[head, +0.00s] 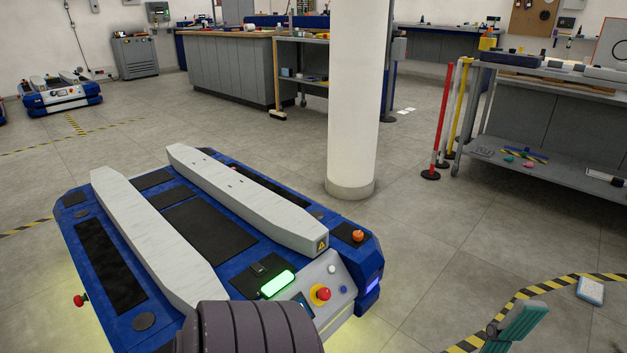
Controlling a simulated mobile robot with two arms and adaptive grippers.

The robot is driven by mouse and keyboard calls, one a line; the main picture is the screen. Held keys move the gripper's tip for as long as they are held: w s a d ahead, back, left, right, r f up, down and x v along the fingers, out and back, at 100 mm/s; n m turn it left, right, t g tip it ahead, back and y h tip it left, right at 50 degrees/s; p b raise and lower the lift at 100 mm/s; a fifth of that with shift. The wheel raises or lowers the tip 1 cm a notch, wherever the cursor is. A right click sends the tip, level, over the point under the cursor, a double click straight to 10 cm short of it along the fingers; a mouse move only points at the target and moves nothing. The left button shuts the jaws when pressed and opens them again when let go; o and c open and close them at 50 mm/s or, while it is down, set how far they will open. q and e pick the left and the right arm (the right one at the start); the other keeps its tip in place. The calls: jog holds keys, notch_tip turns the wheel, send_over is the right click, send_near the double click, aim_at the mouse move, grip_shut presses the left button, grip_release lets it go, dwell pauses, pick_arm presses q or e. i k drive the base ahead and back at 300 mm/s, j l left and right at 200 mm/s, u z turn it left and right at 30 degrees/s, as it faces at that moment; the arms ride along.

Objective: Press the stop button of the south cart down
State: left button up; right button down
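A blue lift cart (132,318) with two pale rails stands close in front of me. On its sloped grey panel a red mushroom stop button (322,294) sits on a yellow ring, at the near right corner. I see no label telling whether this is the south cart. The button looks uncovered; I cannot tell its height. A dark ribbed part, apparently my own arm, rises at the bottom beside the panel and hides part of it. My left gripper is not visible.
An orange knob (358,236) sits on the corner. A white pillar (353,100) stands just behind. Another cart (60,99) is at far left. A shelf table (550,160) stands right. Floor at right is mostly open.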

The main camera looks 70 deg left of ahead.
aim_at(324, 293)
jog(key=i+u, duration=0.15)
jog(key=u, duration=0.35)
jog(key=i+u, duration=0.15)
jog(key=u, duration=0.35)
jog(key=i+u, duration=0.15)
jog(key=u, duration=0.35)
jog(key=i+l+u, duration=0.15)
jog(key=u, duration=0.35)
jog(key=i+u, duration=0.2)
jog(key=u, duration=0.15)
jog(key=i+l+u, duration=0.2)
jog(key=u, duration=0.2)
